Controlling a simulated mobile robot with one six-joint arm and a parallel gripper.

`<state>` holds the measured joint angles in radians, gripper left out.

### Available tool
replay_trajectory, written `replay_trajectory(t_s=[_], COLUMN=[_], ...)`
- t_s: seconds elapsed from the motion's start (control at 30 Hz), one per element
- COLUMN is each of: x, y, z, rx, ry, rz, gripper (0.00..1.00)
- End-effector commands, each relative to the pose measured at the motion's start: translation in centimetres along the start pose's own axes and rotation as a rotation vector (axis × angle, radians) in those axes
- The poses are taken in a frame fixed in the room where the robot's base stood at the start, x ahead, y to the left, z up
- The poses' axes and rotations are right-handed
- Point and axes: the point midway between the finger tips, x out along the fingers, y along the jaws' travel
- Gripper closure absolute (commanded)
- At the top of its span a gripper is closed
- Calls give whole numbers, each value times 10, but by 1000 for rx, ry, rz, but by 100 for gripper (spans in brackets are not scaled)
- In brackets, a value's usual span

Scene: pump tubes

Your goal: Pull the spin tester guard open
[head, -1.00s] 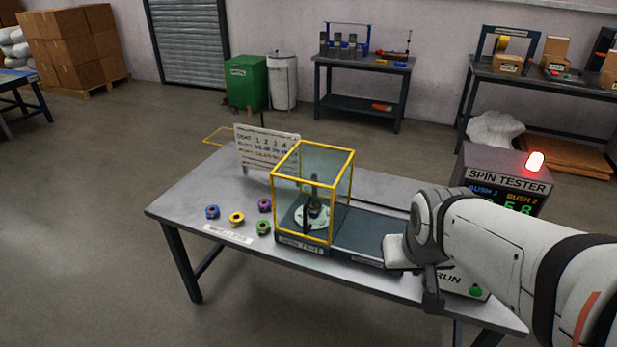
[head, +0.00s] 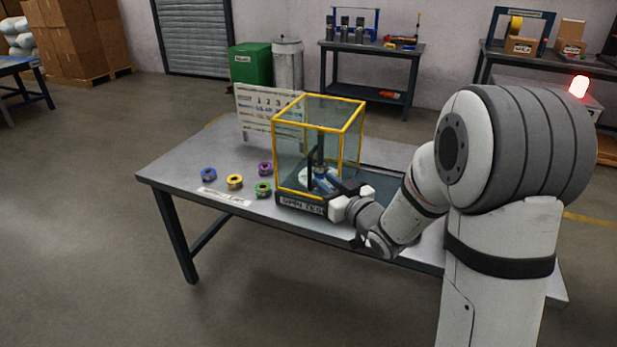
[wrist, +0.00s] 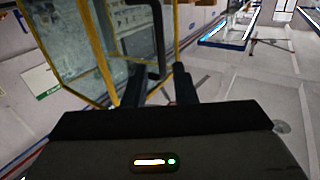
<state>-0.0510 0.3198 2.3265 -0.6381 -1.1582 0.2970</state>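The spin tester guard (head: 341,132) is a clear box with a yellow frame. It stands over the tester base (head: 299,202) on the table and looks closed. A dark vertical bar, the guard's handle (wrist: 157,42), shows upright in the wrist view. My gripper (head: 335,186) is low at the guard's right front side. In the wrist view my gripper (wrist: 158,82) has its two dark fingers apart, with the handle's lower end between or just beyond the tips. I cannot tell whether they touch it. A spindle inside the guard is partly hidden.
Several coloured impellers, including a yellow one (head: 235,182), lie on the table's left. A white board (head: 258,112) stands behind them. My arm hides the display and much of the table's right side. Floor in front is clear.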

Motion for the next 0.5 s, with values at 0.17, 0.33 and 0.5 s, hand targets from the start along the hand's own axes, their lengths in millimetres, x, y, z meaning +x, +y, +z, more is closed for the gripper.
replay_trajectory(t_s=[0.17, 0.33, 0.5], x=[24, 52, 70], y=[-2, -2, -2], z=[0, 0, 0], rx=[0, 0, 1], ry=[5, 4, 3], rz=[-7, -5, -5], gripper=[75, 75, 75])
